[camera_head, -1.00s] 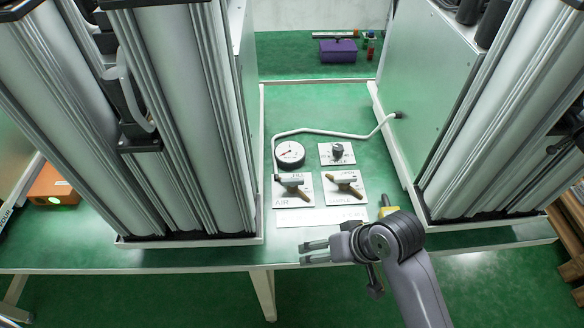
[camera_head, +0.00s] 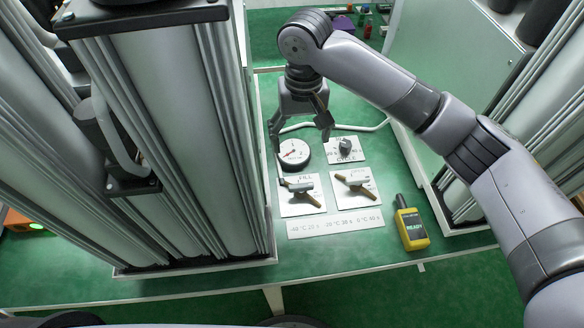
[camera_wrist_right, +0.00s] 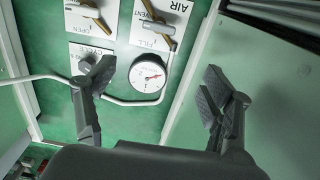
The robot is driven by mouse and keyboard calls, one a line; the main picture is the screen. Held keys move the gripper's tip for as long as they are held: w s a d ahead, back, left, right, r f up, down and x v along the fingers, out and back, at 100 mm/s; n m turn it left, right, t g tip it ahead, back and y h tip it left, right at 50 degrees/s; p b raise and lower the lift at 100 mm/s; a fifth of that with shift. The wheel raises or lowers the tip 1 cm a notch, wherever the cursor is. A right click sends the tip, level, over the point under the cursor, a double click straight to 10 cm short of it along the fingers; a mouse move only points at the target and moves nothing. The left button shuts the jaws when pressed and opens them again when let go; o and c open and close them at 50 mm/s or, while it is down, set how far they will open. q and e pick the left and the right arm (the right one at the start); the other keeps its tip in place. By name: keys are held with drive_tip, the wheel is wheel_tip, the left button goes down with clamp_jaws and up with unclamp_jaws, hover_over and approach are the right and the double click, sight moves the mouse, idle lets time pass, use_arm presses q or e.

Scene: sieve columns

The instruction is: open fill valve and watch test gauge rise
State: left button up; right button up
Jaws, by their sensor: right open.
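The test gauge (camera_head: 293,153) is a round white dial with a black rim and a red needle, reading too small to make out. It also shows in the right wrist view (camera_wrist_right: 147,73). The fill valve (camera_head: 301,187) sits just in front of it on a white plate, its brown lever slanting to lower right; the wrist view shows it at the top (camera_wrist_right: 158,22). My right gripper (camera_head: 300,143) hangs over the gauge, open and empty, fingers spread either side of it in view and apart from the valve. My left gripper is not in view.
A second lever valve (camera_head: 357,184) is right of the fill valve, with the cycle knob (camera_head: 345,146) behind. A label strip (camera_head: 335,223) and a yellow handheld device (camera_head: 411,229) reading READY lie in front. Tall columns (camera_head: 180,130) flank the panel; a white hose (camera_head: 365,128) runs behind.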

hover_over(301, 184)
wheel_tip(301, 184, down, 8)
wheel_tip(301, 184, down, 8)
drive_tip(key=shift+f+p, duration=0.1)
drive_tip(key=shift+p, duration=0.4)
drive_tip(key=shift+f, duration=0.3)
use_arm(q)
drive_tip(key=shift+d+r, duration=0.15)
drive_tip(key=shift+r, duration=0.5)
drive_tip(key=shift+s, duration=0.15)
use_arm(e)
drive_tip(key=shift+c, duration=0.8)
drive_tip(key=c, duration=1)
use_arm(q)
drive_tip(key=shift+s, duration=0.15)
